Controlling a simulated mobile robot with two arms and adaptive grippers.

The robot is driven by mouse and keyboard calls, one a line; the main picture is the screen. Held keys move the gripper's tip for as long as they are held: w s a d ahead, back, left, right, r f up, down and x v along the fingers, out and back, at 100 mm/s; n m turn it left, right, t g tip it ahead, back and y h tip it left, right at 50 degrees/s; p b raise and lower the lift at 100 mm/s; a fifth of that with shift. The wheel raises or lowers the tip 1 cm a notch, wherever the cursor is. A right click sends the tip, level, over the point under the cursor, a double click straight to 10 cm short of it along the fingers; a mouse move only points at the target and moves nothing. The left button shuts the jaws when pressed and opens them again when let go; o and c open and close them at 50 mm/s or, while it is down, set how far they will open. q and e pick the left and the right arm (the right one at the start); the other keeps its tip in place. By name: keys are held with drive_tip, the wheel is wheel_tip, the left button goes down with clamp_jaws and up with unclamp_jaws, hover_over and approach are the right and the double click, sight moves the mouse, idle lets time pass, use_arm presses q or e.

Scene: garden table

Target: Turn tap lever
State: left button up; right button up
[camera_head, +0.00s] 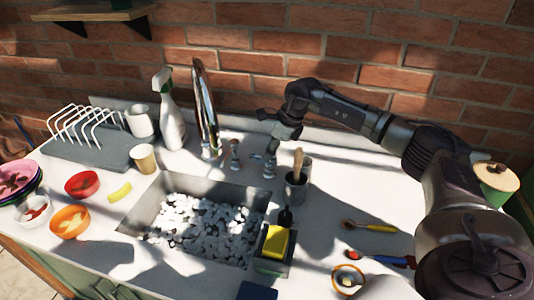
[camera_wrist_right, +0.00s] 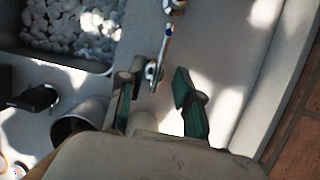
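The chrome tap (camera_head: 205,105) has a tall curved spout and stands behind the sink. Two small chrome valves with levers stand to its right: one nearer the spout (camera_head: 234,155) and one farther right (camera_head: 270,158). My right gripper (camera_head: 272,128) hangs just above the farther right valve. In the right wrist view my right gripper (camera_wrist_right: 158,100) has its fingers apart. A chrome lever with a blue end (camera_wrist_right: 166,44) shows beyond and between the fingertips, nearer the left one. Contact cannot be told. Part of another chrome fitting (camera_wrist_right: 174,6) shows at the top edge. My left gripper is not in view.
The sink (camera_head: 135,219) holds many white pebbles. A grey cup with a wooden-handled tool (camera_head: 297,192) stands close in front of the right valve. A spray bottle (camera_head: 168,112) stands left of the spout. A brick wall (camera_head: 250,50) rises behind the counter.

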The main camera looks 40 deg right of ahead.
sight(263, 162)
drive_tip(key=shift+x, duration=1.4)
drive_tip(key=shift+c, duration=0.3)
clamp_jaws()
drive_tip(key=shift+s, duration=0.1)
